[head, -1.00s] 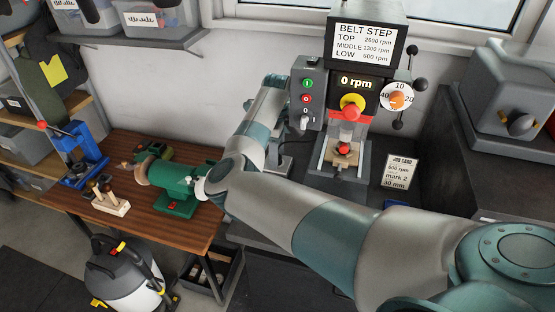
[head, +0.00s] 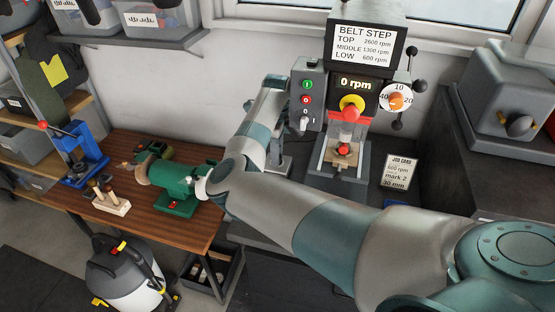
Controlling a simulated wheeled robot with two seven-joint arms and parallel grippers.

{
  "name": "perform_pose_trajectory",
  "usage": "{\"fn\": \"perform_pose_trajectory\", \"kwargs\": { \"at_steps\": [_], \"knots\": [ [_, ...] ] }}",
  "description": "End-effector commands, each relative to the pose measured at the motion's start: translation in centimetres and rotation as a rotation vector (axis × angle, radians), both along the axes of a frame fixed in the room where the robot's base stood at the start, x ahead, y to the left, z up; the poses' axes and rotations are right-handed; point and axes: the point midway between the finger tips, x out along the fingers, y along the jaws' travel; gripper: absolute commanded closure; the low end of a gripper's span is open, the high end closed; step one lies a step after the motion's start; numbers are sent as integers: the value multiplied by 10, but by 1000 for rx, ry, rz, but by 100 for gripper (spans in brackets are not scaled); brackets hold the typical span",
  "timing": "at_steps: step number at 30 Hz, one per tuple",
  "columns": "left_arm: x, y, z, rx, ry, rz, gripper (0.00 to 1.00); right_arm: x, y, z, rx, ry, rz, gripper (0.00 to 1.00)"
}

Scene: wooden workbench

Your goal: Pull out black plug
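I cannot make out a black plug for sure. A small dark spot shows on the wall just left of my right wrist, too small to identify. My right gripper (head: 274,84) is at the far end of this arm, left of the grey switch box (head: 307,75). Its fingers are not clear, so I cannot tell if it is open or holds anything. My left gripper is not in view.
A wooden bench (head: 150,224) on the left bears a green machine (head: 175,178), a blue press (head: 82,165) and a wooden tool block (head: 108,200). A job card (head: 399,172) stands right of the drill press. A vacuum cleaner (head: 122,270) is on the floor.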

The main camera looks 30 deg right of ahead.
Motion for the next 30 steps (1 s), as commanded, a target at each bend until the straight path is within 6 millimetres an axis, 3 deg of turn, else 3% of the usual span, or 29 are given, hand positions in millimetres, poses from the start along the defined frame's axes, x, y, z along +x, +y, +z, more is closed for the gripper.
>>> {"fn": "perform_pose_trajectory", "kwargs": {
  "at_steps": [30],
  "knots": [
    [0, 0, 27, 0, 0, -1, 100, 0, 0, 29, 0, 0, 0, 100]
  ]
}}
